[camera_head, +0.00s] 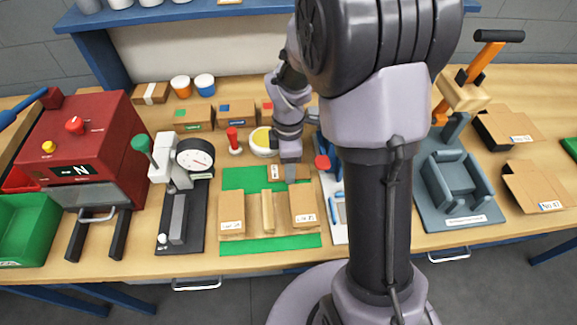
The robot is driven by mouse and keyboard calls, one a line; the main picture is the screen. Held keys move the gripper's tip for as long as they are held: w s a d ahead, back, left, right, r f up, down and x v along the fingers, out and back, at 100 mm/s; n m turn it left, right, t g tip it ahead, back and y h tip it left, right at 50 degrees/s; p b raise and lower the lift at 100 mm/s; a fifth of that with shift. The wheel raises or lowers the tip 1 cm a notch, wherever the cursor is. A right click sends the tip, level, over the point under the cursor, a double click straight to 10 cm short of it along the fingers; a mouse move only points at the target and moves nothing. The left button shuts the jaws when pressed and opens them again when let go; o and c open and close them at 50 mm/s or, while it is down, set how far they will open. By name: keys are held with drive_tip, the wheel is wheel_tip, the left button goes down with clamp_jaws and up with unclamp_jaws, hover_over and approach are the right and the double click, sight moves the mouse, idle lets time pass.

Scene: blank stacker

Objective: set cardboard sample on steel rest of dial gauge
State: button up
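The dial gauge (195,158) stands left of the middle, with a round white face and a green-knobbed lever (141,146). In front of it a grey steel block, which looks like the steel rest (179,215), sits bare on a black base. A small labelled cardboard piece (274,173) lies at the back of the green mat, partly behind my gripper (291,181). My gripper points down at this piece, right of the gauge. The fingers are small and seen from behind the arm, so their opening and any contact are unclear.
Two larger labelled cardboard pieces (231,213) (304,204) and a narrow strip (267,212) lie on the green mat (270,243). A red machine (85,150) stands left, a grey fixture (458,190) right. A red-handled stamp (234,142) and white dish (262,143) stand behind the mat.

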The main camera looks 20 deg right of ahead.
drive_tip(key=o, duration=1.4)
